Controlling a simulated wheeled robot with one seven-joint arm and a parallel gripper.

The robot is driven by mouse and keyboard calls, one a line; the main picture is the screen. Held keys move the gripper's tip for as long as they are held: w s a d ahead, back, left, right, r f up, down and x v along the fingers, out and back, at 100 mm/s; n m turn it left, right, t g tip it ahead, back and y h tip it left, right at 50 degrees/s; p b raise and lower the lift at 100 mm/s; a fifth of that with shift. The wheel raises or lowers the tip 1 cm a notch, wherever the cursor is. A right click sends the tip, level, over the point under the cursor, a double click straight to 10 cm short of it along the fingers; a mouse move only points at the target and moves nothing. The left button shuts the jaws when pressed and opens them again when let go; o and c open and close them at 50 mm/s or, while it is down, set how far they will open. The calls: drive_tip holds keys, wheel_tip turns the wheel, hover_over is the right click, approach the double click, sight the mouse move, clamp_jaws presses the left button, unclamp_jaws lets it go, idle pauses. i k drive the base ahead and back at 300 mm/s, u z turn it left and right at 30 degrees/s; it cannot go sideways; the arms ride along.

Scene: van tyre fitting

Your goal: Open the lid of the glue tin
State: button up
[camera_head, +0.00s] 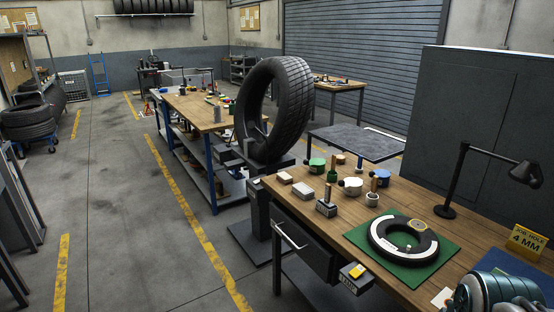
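Several small round containers stand on the wooden bench in the head view: a green-topped one (317,165), a white-topped one (352,186) and a blue one (383,178). They are too small to read labels, so I cannot tell which is the glue tin or make out its lid. Small pots with upright brown handles stand among them, one (372,198) in front of the blue one and one (333,172) beside the green-topped one. My gripper's fingers are not visible in this view.
A tyre section (382,243) lies on a green mat (435,262), with a tape roll (417,225) on it. A black lamp (447,211) and a yellow sign (527,241) stand to the right. A large tyre (300,105) stands behind the bench. Teal hardware (497,292) fills the lower right corner.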

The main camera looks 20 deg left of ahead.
sight(314, 162)
drive_tip(key=u, duration=0.95)
drive_tip(key=i, duration=0.9)
drive_tip(key=u, duration=0.8)
drive_tip(key=i, duration=1.45)
drive_tip(key=z, duration=1.1)
drive_tip(key=i, duration=0.8)
drive_tip(key=z, duration=1.15)
drive_tip(key=i, duration=0.15)
drive_tip(key=z, duration=0.1)
